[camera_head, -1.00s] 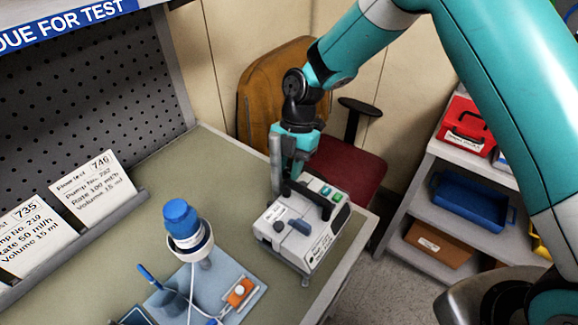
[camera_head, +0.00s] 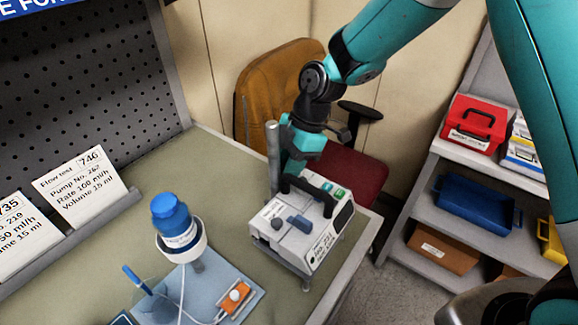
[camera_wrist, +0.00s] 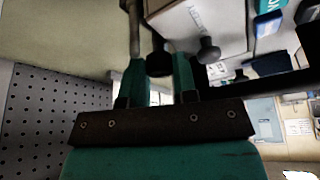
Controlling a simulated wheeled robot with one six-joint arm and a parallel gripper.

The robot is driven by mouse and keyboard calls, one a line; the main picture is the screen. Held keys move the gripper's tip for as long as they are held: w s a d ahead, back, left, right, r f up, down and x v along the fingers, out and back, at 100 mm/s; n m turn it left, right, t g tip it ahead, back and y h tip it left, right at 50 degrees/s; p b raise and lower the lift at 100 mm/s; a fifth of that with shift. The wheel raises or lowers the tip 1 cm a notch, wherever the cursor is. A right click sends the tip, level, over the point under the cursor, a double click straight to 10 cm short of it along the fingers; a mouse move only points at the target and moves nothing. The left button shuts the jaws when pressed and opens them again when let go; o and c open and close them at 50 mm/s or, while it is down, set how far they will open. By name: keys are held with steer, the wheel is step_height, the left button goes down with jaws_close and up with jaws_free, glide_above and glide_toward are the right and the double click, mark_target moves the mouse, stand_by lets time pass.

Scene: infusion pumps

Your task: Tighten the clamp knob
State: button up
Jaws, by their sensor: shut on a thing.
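A white infusion pump (camera_head: 305,228) with a black carry handle (camera_head: 308,195) stands at the bench's right end, by an upright grey pole (camera_head: 273,160). My gripper (camera_head: 293,168) is behind the pump, close to the pole, and its fingertips are hidden in the head view. In the wrist view, my gripper's two teal fingers (camera_wrist: 160,78) are on either side of the dark clamp knob (camera_wrist: 159,60), shut on it. The pole (camera_wrist: 134,30) and pump (camera_wrist: 205,28) lie just beyond. A second dark knob (camera_wrist: 208,50) sits to the right, outside the fingers.
A blue-capped bottle (camera_head: 173,222) in a white holder and a blue tray (camera_head: 195,300) with an orange part stand left of the pump. Test cards (camera_head: 80,187) lean at the pegboard. A chair (camera_head: 345,165) is behind; shelves (camera_head: 450,200) with bins stand right.

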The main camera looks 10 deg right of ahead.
steer(key=shift+m, duration=0.4)
steer(key=o, duration=0.7)
steer(key=shift+c, duration=0.2)
steer(key=b+v, duration=0.2)
steer(key=v, duration=1.5)
steer(key=shift+s+d+r, duration=0.15)
steer(key=shift+r, duration=0.1)
steer(key=shift+s, duration=0.1)
